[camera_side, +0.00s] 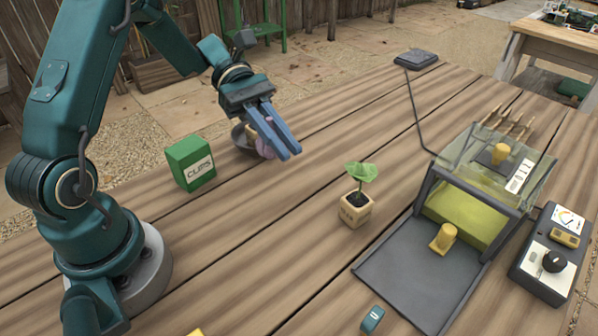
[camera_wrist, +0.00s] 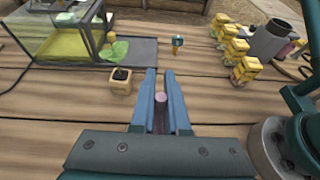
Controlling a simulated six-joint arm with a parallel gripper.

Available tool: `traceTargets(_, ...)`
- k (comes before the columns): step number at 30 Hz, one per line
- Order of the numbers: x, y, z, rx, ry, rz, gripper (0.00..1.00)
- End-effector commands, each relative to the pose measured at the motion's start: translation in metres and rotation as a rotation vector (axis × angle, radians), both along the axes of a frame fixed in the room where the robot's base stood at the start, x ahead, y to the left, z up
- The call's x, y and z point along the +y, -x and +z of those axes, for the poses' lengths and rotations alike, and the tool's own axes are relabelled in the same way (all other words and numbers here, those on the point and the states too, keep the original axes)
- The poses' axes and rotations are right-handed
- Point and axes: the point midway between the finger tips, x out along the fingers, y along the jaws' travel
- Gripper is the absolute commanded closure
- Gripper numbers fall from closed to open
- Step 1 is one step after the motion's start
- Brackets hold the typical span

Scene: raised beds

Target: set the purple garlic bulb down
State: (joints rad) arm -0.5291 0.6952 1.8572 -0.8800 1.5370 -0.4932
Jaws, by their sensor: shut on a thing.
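My gripper (camera_side: 289,153) is shut on the purple garlic bulb (camera_side: 264,149), which is mostly hidden behind the blue fingers in the side view. In the wrist view, the bulb's pinkish tip (camera_wrist: 159,97) shows between the two fingers of my gripper (camera_wrist: 161,74). A grey bowl (camera_side: 238,136) lies just behind the bulb in the side view, partly covered by the gripper. I cannot tell whether the bulb is over the bowl or in front of it, or whether it touches anything below.
A green clips box (camera_side: 191,163) stands left of the bowl. A potted seedling (camera_side: 355,208) stands right of my gripper. Farther right are a clear-lidded box (camera_side: 490,170), a grey tray (camera_side: 405,275) and a meter (camera_side: 550,255). Bare planks lie between gripper and seedling.

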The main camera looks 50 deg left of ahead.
Motion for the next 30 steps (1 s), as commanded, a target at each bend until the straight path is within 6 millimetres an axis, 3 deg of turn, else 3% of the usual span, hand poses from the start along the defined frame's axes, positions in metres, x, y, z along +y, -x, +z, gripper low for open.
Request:
traceTargets(1, 0.018, -0.008, 0.001, -0.002, 0.001, 0.075, 1.00)
traceTargets(6, 0.072, -0.022, 0.003, -0.007, 0.005, 0.283, 1.00)
traceTargets(10, 0.103, -0.024, 0.003, -0.013, 0.007, 0.389, 1.00)
traceTargets(14, 0.116, -0.023, 0.002, -0.014, 0.008, 0.437, 1.00)
traceTargets(17, 0.109, -0.025, -0.004, -0.011, 0.010, 0.443, 1.00)
traceTargets(30, 0.026, -0.059, -0.058, -0.009, 0.008, 0.438, 1.00)
